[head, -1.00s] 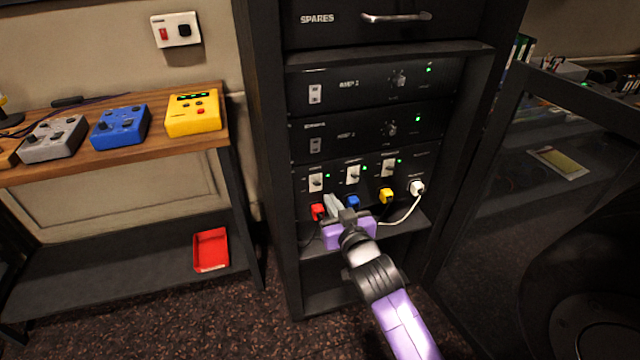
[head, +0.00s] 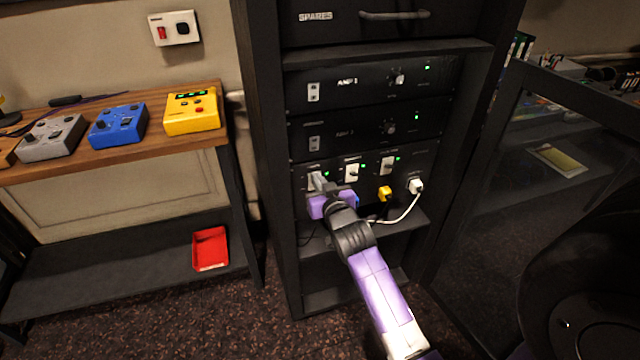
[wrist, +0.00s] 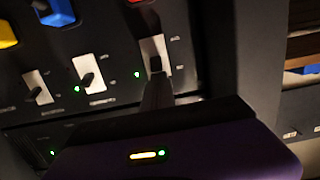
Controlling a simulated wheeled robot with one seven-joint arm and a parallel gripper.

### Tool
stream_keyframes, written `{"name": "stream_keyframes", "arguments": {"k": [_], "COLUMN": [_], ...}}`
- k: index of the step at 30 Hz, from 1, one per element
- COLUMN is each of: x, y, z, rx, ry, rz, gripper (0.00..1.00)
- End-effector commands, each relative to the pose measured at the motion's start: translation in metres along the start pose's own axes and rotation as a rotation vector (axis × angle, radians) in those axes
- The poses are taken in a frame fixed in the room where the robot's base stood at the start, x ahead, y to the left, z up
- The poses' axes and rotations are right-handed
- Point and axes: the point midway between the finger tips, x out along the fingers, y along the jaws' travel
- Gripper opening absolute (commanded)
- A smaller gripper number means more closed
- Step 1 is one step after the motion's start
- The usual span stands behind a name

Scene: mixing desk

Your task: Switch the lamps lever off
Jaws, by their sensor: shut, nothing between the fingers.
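A row of three white-plated levers with black handles sits on the lowest rack panel: left lever (wrist: 155,62), middle lever (head: 352,172) and right lever (head: 387,166). Their labels are too small to read, so I cannot tell which is the lamps lever.
Below the levers are a blue plug (wrist: 58,12), a yellow plug (head: 384,193) and a white plug (head: 416,187) with a cable. Two amplifier panels sit above. An open rack door (head: 470,180) stands right; a wooden shelf (head: 160,142) with coloured boxes stands left.

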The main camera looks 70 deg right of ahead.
Motion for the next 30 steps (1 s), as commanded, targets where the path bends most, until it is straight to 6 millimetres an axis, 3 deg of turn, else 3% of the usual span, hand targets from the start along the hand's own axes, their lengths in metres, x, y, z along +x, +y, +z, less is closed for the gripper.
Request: {"name": "stream_keyframes", "arguments": {"k": [30], "x": [-0.0015], "y": [0.0005], "z": [0.0065], "rx": [0.0], "ry": [0.076], "rz": [0.002], "gripper": [0.0]}}
